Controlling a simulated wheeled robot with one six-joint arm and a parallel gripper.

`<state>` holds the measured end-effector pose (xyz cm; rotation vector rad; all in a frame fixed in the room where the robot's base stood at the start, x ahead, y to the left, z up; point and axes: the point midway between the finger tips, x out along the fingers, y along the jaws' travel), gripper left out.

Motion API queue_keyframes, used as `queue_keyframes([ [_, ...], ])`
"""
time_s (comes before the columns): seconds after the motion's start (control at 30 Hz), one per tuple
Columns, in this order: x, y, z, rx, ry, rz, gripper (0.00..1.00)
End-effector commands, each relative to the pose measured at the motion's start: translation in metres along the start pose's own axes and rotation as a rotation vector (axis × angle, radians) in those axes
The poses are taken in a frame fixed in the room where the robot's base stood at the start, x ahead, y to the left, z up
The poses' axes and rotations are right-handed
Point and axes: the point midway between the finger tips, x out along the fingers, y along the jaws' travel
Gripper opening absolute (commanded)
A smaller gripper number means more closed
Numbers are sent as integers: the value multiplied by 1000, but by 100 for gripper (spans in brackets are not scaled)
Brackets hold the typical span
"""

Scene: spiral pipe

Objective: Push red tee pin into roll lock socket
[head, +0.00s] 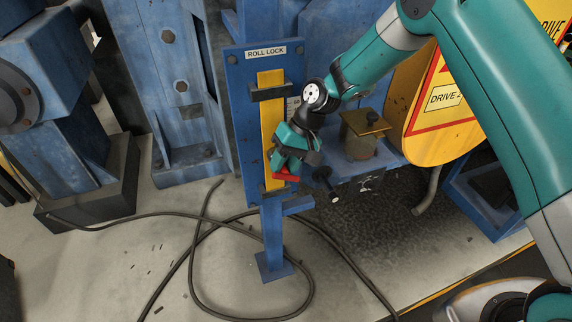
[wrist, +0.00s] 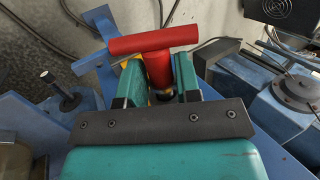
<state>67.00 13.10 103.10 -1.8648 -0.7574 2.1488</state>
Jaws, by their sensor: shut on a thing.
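My gripper (head: 283,160) is at the lower part of the roll lock panel (head: 240,90), in front of its yellow bar (head: 273,125). It is shut on the red tee pin (head: 286,176), which shows only as a small red piece below the fingers in the head view. In the wrist view, the pin's crossbar (wrist: 155,40) lies beyond the fingertips and its stem (wrist: 159,70) sits between the two fingers (wrist: 158,80). A dark round part is visible near the stem's lower end. The pin's tip and the socket cannot be made out clearly, so I cannot tell whether they touch.
A dark bracket (head: 270,91) crosses the upper yellow bar. A rusty block with a brass plate (head: 364,123) stands right of my gripper, near a yellow drive guard (head: 440,100). A black cable (head: 200,255) loops over the floor. Blue machine frames stand at the left.

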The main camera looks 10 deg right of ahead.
Motion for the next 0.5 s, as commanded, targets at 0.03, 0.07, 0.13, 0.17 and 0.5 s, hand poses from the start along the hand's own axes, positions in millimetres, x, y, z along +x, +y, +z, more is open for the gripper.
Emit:
queue_keyframes([
  [0.03, 0, 0, -1, 0, 0, 0, 3],
  [0.07, 0, 0, -2, 0, 0, 0, 3],
  [0.13, 0, 0, -4, 0, -1, 0, 3],
  [0.17, 0, 0, -4, 0, -1, 0, 3],
  [0.5, -1, 0, -5, 0, 2, 0, 40],
])
